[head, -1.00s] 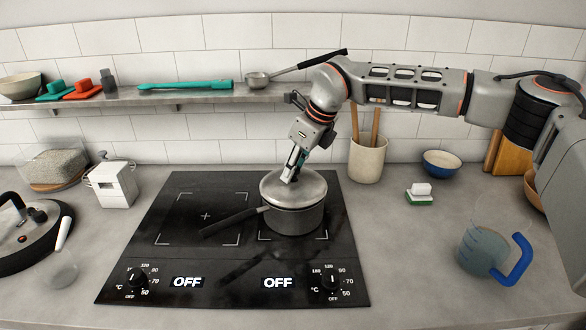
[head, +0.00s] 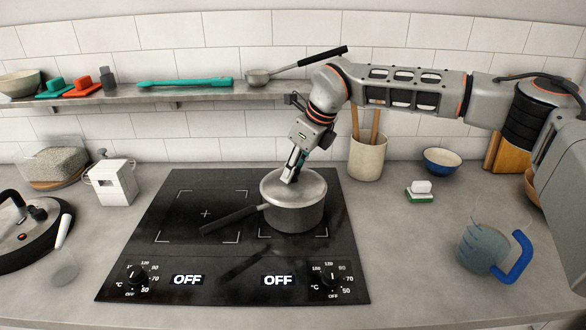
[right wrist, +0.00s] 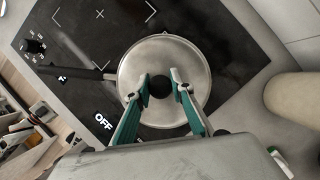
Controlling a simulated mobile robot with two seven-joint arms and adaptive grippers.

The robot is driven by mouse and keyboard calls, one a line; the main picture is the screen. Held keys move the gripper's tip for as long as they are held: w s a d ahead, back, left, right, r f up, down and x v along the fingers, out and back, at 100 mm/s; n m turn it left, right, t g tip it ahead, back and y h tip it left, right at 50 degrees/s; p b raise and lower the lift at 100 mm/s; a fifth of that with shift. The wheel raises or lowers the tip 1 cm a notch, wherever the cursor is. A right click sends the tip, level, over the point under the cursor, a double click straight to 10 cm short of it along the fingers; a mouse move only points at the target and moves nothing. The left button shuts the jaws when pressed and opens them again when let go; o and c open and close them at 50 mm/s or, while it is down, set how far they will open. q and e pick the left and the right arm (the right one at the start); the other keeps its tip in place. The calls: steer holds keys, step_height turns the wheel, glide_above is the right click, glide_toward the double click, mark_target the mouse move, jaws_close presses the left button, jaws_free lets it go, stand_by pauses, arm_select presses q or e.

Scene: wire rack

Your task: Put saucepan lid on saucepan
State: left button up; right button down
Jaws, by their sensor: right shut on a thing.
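The grey saucepan (head: 294,217) stands upright on the right cooking zone of the hob, its dark handle pointing left. The metal saucepan lid (head: 309,184) lies about level across the top of the pan and appears seated on its rim. My right gripper (head: 289,178) comes down from above and is shut on the lid's knob. In the right wrist view the gripper's two fingers (right wrist: 160,84) hold the dark round knob at the middle of the lid (right wrist: 160,55). The lid hides the inside of the pan. My left gripper is out of view.
The black hob (head: 175,255) has a free left zone. A utensil crock (head: 367,160) stands right of the hob at the back. A pressure-cooker-like pot (head: 28,240) is at the far left and a jug (head: 480,250) at the right. A shelf (head: 210,92) runs behind.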

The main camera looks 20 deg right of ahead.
steer(key=c, duration=1.4)
jaws_free()
steer(key=shift+o, duration=0.2)
steer(key=shift+r, duration=0.1)
steer(key=shift+p+v, duration=0.85)
steer(key=shift+v, duration=0.4)
steer(key=shift+p+v, duration=1.15)
steer(key=shift+v, duration=1.05)
